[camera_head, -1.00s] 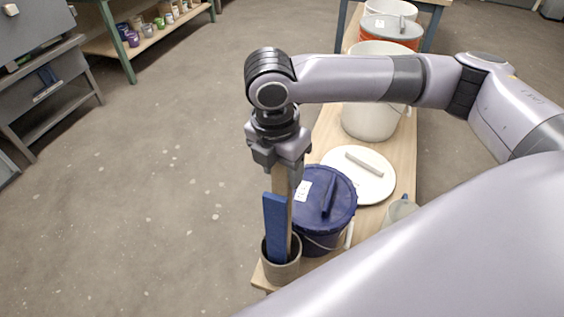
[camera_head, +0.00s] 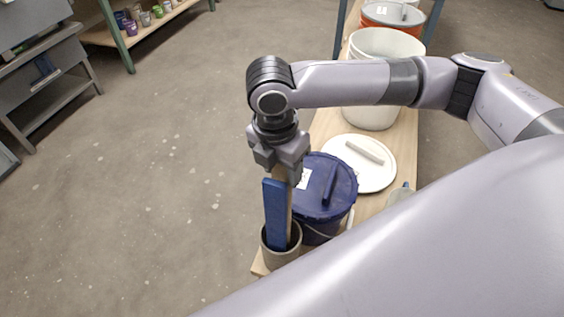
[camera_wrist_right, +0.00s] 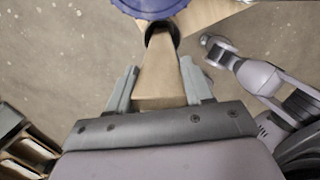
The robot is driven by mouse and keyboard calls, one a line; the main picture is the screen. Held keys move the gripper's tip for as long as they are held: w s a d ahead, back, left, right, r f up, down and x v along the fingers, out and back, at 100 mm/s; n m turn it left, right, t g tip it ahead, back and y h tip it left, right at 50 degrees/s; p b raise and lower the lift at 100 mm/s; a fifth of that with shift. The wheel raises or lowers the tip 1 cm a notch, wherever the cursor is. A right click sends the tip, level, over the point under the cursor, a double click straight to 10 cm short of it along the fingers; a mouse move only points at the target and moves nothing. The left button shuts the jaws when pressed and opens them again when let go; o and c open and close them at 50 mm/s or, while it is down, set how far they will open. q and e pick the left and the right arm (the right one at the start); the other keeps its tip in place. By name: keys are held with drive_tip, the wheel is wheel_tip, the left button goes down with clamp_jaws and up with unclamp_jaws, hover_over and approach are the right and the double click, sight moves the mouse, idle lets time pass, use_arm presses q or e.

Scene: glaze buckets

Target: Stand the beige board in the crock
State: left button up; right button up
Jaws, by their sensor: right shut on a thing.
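The beige board (camera_head: 289,207) stands nearly upright in my right gripper (camera_head: 281,166), its lower part inside the crock (camera_head: 281,258). In the head view a blue board (camera_head: 275,215), also standing in the crock, covers part of it. The crock is a small grey-brown pot at the near end of the bench. In the right wrist view the fingers of the right gripper (camera_wrist_right: 160,78) are shut on the beige board (camera_wrist_right: 163,65), which runs down to the dark mouth of the crock (camera_wrist_right: 161,27). Whether its lower end touches the bottom is hidden.
A blue lidded bucket (camera_head: 335,190) stands close beside the crock. Behind it are a white lid (camera_head: 375,178) with a light bar on it, a white bucket (camera_head: 372,118) and an orange bucket (camera_head: 393,14). Open floor lies left of the bench.

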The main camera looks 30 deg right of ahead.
drive_tip(key=o, duration=1.5)
drive_tip(key=shift+c, duration=0.7)
